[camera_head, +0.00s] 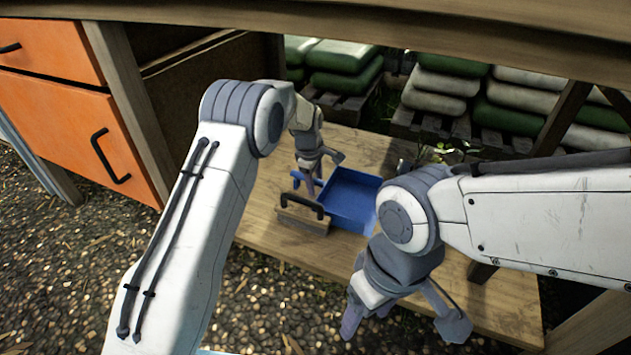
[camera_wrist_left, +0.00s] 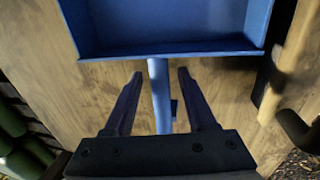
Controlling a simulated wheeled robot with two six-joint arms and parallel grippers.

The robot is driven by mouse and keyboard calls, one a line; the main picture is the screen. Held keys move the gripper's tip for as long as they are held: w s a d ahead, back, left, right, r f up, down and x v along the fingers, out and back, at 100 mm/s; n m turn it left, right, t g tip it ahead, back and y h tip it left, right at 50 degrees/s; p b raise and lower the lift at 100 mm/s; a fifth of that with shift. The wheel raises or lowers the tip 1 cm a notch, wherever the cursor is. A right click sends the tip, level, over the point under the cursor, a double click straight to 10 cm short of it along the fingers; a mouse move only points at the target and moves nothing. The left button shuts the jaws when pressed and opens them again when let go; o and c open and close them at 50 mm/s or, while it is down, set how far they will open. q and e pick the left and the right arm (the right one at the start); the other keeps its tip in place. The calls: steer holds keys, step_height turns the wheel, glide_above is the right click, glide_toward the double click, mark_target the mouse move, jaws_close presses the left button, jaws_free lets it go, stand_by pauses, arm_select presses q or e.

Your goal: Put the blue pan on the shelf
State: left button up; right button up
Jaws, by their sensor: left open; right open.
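The blue pan (camera_head: 350,198) is a square, shallow tray lying on the low wooden shelf (camera_head: 380,152). It also shows in the left wrist view (camera_wrist_left: 165,30), its handle (camera_wrist_left: 160,95) pointing toward my gripper. My left gripper (camera_head: 318,172) is at the pan's left side. In the left wrist view its open fingers (camera_wrist_left: 158,85) stand on either side of the handle, with gaps visible on both sides. My right gripper (camera_head: 405,325) is open and empty, in front of the pan and nearer the camera. My right arm hides part of the pan's right side.
A wooden block with a dark handle (camera_head: 303,213) stands close in front of the pan. Orange drawers (camera_head: 80,120) are at the left. Stacked green and white sacks (camera_head: 345,65) lie behind the shelf. A thick beam (camera_head: 400,22) crosses above. Gravel covers the ground in front.

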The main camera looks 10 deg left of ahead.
arm_select(q)
step_height(320, 180, up, 8)
steer(key=s+p, duration=0.1)
steer(key=p, duration=0.3)
steer(key=shift+s+a+f+p, duration=0.2)
steer(key=shift+a+p, duration=0.05)
steer(key=shift+p, duration=0.05)
